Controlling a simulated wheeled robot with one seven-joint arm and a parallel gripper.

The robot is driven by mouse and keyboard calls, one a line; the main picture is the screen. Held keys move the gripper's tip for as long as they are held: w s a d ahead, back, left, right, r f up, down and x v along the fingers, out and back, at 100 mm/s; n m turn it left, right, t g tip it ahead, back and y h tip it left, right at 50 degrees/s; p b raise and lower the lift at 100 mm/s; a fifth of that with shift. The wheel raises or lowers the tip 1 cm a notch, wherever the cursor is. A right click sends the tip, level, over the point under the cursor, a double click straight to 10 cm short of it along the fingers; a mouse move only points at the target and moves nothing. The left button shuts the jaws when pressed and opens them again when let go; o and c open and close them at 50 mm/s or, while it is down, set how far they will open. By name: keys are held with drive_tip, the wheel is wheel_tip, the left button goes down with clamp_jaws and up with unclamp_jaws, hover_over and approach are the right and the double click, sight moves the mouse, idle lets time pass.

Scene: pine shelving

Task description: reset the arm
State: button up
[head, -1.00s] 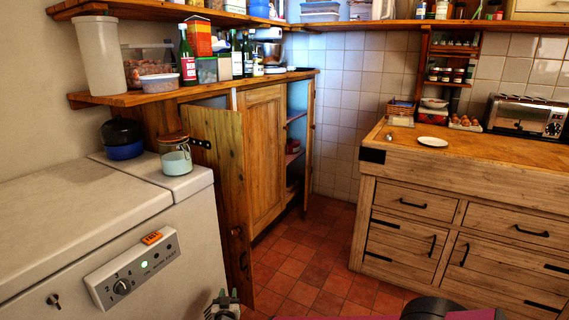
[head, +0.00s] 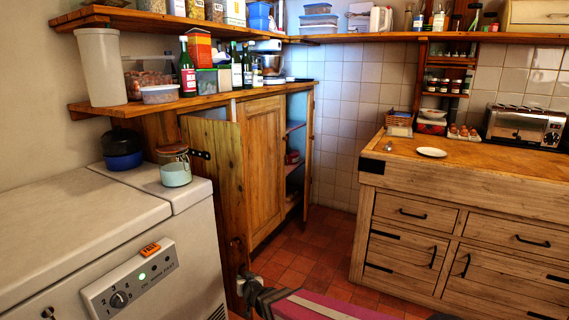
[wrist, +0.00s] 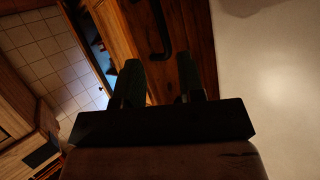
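My gripper (wrist: 161,78) shows in the wrist view, with its two dark fingers apart and nothing visible between them. Brown wood of the cupboard front lies beyond the fingers. In the head view my pink and dark arm reaches in at the bottom middle, in front of the lower part of the open cupboard door (head: 215,185).
The white chest freezer (head: 75,225) stands at the left, with a glass jar (head: 174,168) and a blue pot (head: 122,150) on it. The wooden drawer counter (head: 400,180) stands at the right. Red tiled floor (head: 320,245) lies open between.

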drive_tip(key=s+d+r+m+g+h, duration=0.1)
drive_tip(key=d+g, duration=0.5)
drive_tip(key=d, duration=1.1)
drive_tip(key=s+d+r+m+g+h, duration=0.2)
drive_tip(key=s+d+r+g+h, duration=0.2)
drive_tip(key=d, duration=1.3)
wheel_tip(320, 180, up, 2)
drive_tip(key=shift+s+d+r+g, duration=0.1)
drive_tip(key=shift+s+d+g, duration=0.2)
drive_tip(key=shift+s+g, duration=0.55)
